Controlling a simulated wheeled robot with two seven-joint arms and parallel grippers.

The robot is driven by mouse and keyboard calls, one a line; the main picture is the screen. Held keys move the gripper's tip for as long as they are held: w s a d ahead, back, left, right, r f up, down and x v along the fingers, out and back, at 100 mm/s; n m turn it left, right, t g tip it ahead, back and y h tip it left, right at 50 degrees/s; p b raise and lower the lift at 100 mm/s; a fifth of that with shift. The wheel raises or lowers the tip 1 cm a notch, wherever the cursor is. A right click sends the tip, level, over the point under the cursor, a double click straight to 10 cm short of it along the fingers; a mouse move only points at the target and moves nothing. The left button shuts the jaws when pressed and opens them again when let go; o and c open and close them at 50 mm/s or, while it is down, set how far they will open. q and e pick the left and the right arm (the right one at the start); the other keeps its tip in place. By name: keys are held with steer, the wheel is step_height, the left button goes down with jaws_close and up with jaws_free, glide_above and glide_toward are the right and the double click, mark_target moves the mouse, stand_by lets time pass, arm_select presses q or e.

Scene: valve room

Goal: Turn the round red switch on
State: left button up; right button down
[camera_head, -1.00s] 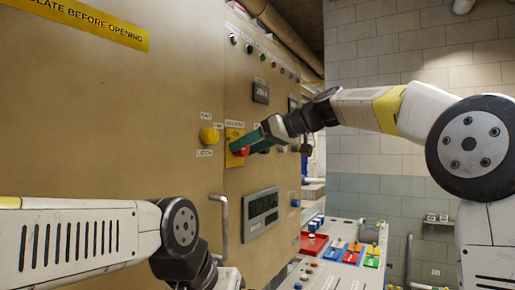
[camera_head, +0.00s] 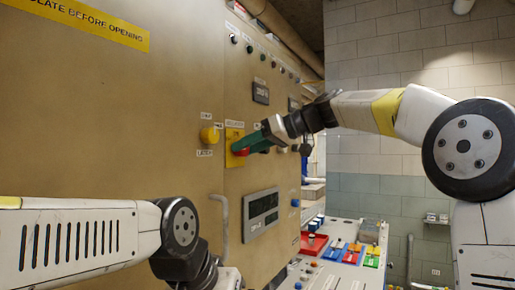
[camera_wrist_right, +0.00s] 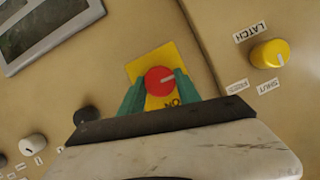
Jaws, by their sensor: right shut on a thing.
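The round red switch (camera_wrist_right: 159,81) sits on a yellow plate (camera_wrist_right: 148,62) on the tan panel. A pale pointer line shows on its face, and the plate reads "ON" near its lower right in the right wrist view. My right gripper (camera_wrist_right: 160,92) has its green fingers on both sides of the switch, shut on it. In the head view the right gripper (camera_head: 244,147) reaches the switch (camera_head: 242,151) from the right and hides part of it. My left arm (camera_head: 185,235) is at the lower left; its gripper fingers are out of the picture.
A yellow latch knob (camera_head: 208,135) is left of the switch. A grey display (camera_head: 261,212) and a door handle (camera_head: 222,219) are below. A sloped console (camera_head: 345,255) with coloured switches stands lower right. Small dark and white knobs (camera_wrist_right: 33,147) are near the gripper in the wrist view.

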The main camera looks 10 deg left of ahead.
steer(key=m+g+y, duration=0.1)
steer(key=m, duration=0.2)
steer(key=m+g+y, duration=0.1)
steer(key=m+g, duration=0.1)
steer(key=m, duration=0.1)
steer(key=shift+w+d+f+y, duration=0.1)
steer(key=shift+w+f+y, duration=0.1)
steer(key=shift+y, duration=0.1)
steer(key=m+y, duration=0.1)
steer(key=m, duration=0.2)
steer(key=shift+f+g, duration=0.1)
steer(key=shift+g, duration=0.2)
steer(key=shift+f+m+y, duration=0.1)
steer(key=shift+m+y, duration=0.9)
steer(key=shift+m, duration=1.2)
steer(key=c, duration=0.9)
jaws_free()
steer(key=shift+o, duration=0.2)
